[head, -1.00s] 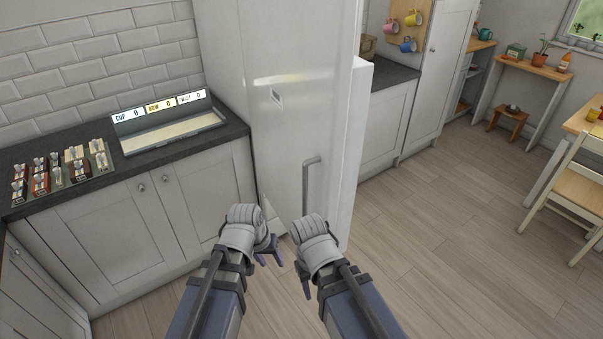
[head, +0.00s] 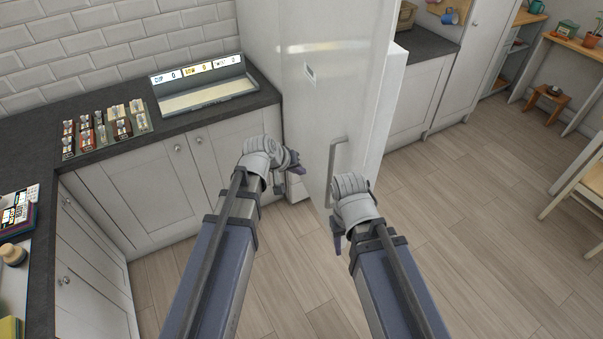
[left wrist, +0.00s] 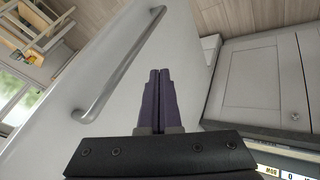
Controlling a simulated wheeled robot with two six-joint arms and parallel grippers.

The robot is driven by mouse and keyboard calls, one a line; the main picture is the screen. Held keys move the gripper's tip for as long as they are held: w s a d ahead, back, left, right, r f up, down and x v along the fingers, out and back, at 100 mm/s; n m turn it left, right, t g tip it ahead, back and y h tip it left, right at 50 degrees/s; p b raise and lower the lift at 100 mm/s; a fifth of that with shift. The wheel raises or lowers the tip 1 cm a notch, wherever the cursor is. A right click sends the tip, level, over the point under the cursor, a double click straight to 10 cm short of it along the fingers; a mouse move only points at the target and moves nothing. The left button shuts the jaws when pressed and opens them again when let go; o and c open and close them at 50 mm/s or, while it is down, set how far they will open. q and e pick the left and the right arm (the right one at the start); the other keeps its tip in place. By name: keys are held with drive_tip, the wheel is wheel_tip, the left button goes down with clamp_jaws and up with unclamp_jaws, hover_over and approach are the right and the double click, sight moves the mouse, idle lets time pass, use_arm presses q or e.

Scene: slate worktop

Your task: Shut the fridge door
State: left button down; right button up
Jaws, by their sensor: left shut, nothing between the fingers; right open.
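The tall white fridge door (head: 350,95) with its grey bar handle (head: 335,170) stands in front of me in the head view. It appears ajar, with a white part showing low behind its left edge; how wide it is open is unclear. My left gripper (head: 295,163) is shut and empty, left of the handle and by the door's left side. In the left wrist view its fingers (left wrist: 158,90) point along the door face (left wrist: 115,75), beside the handle (left wrist: 118,65); contact cannot be made out. My right gripper (head: 337,236) is open and empty, below the handle.
Cabinets (head: 140,190) under a dark worktop (head: 195,118) stand left of the fridge. A tray with number displays (head: 200,92) and several small items (head: 105,128) lie on it. Another counter (head: 425,50) stands to the right.

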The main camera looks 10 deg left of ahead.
use_arm(q)
drive_tip(key=w+d+f+b, duration=0.4)
drive_tip(key=d+f, duration=0.1)
drive_tip(key=d, duration=0.1)
drive_tip(key=shift+w+f, duration=0.3)
drive_tip(key=shift+d, duration=0.15)
